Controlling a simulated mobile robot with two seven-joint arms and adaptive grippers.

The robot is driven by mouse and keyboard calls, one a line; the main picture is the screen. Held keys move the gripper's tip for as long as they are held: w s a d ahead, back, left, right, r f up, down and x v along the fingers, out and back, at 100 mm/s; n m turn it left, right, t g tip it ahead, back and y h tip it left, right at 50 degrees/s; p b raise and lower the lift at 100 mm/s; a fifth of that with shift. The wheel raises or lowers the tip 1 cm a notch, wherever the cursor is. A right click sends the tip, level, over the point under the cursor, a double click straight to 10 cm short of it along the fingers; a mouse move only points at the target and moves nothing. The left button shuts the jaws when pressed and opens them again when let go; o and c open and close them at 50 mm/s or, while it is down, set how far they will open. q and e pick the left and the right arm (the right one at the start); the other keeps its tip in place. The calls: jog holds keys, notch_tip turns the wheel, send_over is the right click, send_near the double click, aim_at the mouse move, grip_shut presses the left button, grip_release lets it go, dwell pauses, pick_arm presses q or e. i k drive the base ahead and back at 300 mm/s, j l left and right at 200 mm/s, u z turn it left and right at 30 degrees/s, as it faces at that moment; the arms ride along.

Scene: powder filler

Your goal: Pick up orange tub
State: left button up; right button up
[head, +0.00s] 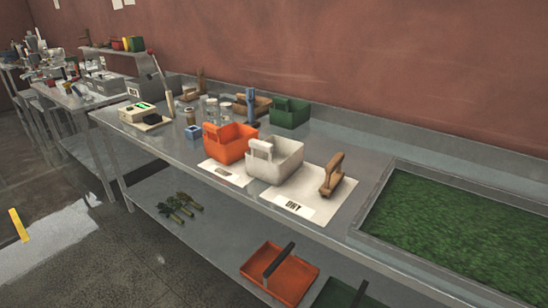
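The orange tub (231,143) stands upright on the metal bench, near its front edge. It is open at the top and has a handle at its front left. It rests on or beside a white labelled sheet (222,174). A white tub (274,161) of similar shape stands close on its right and overlaps its right edge in the picture. Neither of my grippers shows in the head view.
A green tub (289,112), jars and a blue stand (251,107) are behind. A scale (140,112) is left. A tray of green material (455,235) fills the right. A red-orange tray (279,275) lies below.

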aim_at(228, 145)
jog(key=i+j, duration=0.25)
jog(key=i+j+z, duration=0.1)
jog(key=i+j, duration=0.15)
jog(key=j, duration=0.2)
jog(key=i+j, duration=0.25)
jog(key=j, duration=0.15)
jog(key=i+j+z, duration=0.1)
jog(key=i+j, duration=0.35)
jog(key=j, duration=0.3)
